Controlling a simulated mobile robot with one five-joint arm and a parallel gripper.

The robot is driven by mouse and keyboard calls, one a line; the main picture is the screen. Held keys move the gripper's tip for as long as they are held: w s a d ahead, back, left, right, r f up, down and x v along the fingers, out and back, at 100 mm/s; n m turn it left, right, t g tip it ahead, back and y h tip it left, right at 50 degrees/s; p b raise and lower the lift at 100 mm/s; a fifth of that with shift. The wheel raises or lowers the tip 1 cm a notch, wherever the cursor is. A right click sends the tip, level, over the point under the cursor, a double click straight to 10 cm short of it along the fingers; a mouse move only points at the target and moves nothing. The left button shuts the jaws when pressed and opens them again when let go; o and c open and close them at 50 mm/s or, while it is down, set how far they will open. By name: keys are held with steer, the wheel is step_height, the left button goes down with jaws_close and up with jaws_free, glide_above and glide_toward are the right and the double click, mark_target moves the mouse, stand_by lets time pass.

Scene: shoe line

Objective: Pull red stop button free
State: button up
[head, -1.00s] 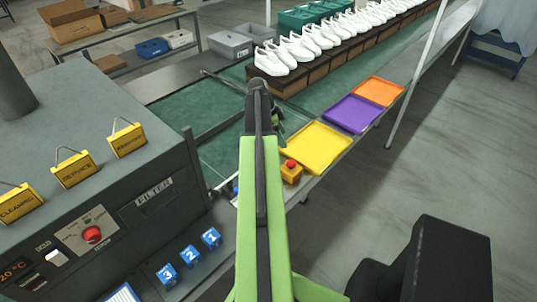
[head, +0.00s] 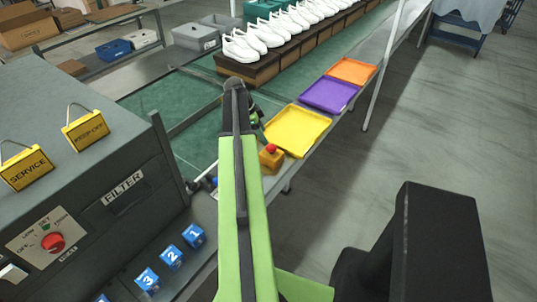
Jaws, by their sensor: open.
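A red mushroom button sits on a small yellow box (head: 271,158) at the near edge of the line, beside the yellow tray. My green arm reaches forward through the middle of the head view. My gripper (head: 254,117) is at its far end, mostly hidden behind the black arm link. It is open and appears just beyond and left of the yellow box, apart from both red buttons.
A yellow tray (head: 297,130), purple tray (head: 330,95) and orange tray (head: 352,71) lie along the line's edge. Blue numbered blocks (head: 172,257) sit beside the machine (head: 90,130).

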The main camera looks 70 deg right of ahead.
mark_target(270, 146)
steer(key=b+x, duration=0.5)
steer(key=x, duration=0.2)
steer(key=shift+f, duration=0.25)
steer(key=shift+r, duration=0.1)
steer(key=shift+c, duration=0.4)
jaws_close()
